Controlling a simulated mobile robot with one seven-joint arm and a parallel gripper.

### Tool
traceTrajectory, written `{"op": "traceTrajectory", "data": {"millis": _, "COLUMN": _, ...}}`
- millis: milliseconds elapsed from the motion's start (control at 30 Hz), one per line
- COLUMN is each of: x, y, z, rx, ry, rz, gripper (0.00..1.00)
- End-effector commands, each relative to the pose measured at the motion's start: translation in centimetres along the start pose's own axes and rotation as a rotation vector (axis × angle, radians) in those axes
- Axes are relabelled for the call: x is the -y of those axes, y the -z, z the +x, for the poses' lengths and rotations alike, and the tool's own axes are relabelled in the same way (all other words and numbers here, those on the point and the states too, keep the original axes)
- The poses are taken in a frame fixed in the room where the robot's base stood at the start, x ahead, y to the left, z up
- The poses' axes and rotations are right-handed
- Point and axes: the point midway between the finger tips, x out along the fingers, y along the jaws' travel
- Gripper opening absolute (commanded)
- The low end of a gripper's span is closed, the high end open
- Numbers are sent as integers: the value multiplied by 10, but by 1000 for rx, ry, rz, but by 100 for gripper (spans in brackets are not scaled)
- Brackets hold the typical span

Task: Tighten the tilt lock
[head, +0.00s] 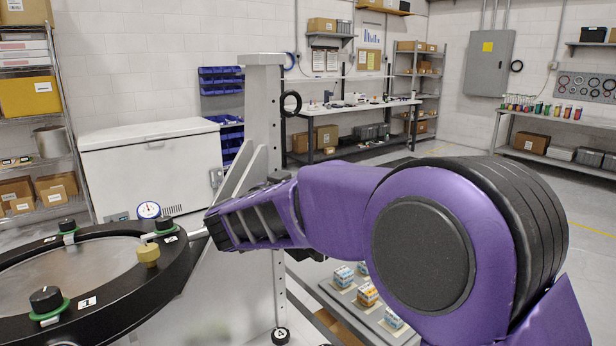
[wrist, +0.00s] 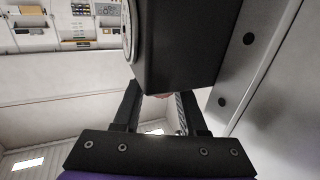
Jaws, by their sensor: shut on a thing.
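In the head view the mirror fixture's black ring (head: 120,291) lies at the lower left, around a grey disc (head: 58,270). Numbered black knobs (head: 47,299) and a brass knob (head: 148,252) stand on its rim. My purple arm reaches left to the ring's right side, by the grey upright (head: 263,100). In the wrist view my gripper (wrist: 160,94) has its fingers shut at a dark block-like part (wrist: 181,48). A small reddish piece shows between the fingers. The block hides the fingertips, and I cannot make out the tilt lock's shape or angle.
A round dial gauge (head: 149,210) stands behind the ring. A pale panel (wrist: 262,75) slants close along the right of the wrist view. A white chest (head: 150,165) and a shelf rack (head: 35,120) stand behind. A low bench with small boxes (head: 367,294) lies below my arm.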

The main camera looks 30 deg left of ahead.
Motion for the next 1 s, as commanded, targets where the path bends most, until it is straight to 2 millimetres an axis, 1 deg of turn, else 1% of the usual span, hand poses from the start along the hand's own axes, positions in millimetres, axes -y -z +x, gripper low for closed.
{"op": "traceTrajectory", "data": {"millis": 233, "x": 0, "y": -1, "z": 1, "rx": 0, "ry": -44, "rz": -1, "gripper": 0}}
{"op": "traceTrajectory", "data": {"millis": 633, "x": 0, "y": 0, "z": 1, "rx": 0, "ry": -48, "rz": 0, "gripper": 0}}
{"op": "traceTrajectory", "data": {"millis": 667, "x": 0, "y": 0, "z": 1, "rx": 0, "ry": -48, "rz": 0, "gripper": 47}}
{"op": "traceTrajectory", "data": {"millis": 700, "x": 0, "y": 0, "z": 1, "rx": 0, "ry": -48, "rz": 0, "gripper": 54}}
{"op": "traceTrajectory", "data": {"millis": 800, "x": 0, "y": 0, "z": 1, "rx": 0, "ry": -47, "rz": 0, "gripper": 72}}
{"op": "traceTrajectory", "data": {"millis": 1000, "x": 0, "y": 0, "z": 0, "rx": -1, "ry": -45, "rz": 1, "gripper": 72}}
